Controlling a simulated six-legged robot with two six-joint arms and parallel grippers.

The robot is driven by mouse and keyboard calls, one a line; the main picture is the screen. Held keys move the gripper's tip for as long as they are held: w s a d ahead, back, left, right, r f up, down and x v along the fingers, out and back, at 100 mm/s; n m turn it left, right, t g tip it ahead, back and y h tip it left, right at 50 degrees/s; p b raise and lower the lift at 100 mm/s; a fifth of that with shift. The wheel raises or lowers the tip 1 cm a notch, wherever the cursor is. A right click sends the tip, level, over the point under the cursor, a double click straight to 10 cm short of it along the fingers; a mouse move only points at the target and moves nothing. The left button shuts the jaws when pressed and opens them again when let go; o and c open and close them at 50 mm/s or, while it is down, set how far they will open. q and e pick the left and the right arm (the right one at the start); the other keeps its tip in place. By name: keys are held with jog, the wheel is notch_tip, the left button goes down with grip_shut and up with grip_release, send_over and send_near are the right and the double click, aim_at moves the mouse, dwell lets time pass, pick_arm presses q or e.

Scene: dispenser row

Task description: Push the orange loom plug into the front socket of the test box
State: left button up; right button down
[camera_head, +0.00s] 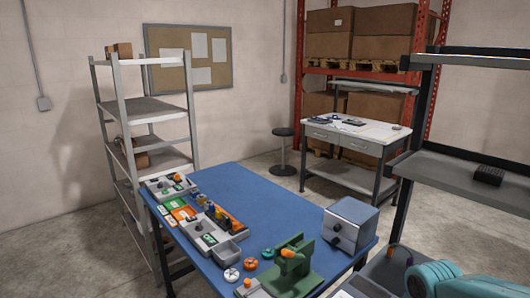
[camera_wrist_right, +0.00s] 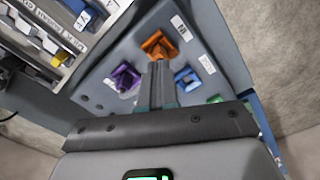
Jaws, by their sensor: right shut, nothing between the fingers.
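The orange loom plug (camera_wrist_right: 157,44) sits on a grey panel (camera_wrist_right: 105,98) in the right wrist view, with purple (camera_wrist_right: 123,77), blue (camera_wrist_right: 187,78) and green (camera_wrist_right: 215,98) pieces around it. My right gripper (camera_wrist_right: 160,68) is shut and empty, its fingertips pointing at the orange plug and overlapping its lower edge in the picture; I cannot tell whether they touch. In the head view, a grey box (camera_head: 350,226), apparently the test box, stands at the blue table's right end. A dark round fitting shows on its face; the socket is too small to make out. My left gripper is not in view.
The blue table (camera_head: 265,205) carries trays and coloured parts on its left, plus a green fixture (camera_head: 293,268) near the box. Its back middle is clear. A dark shelf rack (camera_head: 470,175) stands at right. In the wrist view, a labelled rack (camera_wrist_right: 60,30) lies upper left.

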jog(key=shift+f+b, duration=0.6)
jog(key=shift+f, duration=0.3)
jog(key=shift+r, duration=0.1)
notch_tip(320, 180, up, 6)
jog(key=p, duration=0.5)
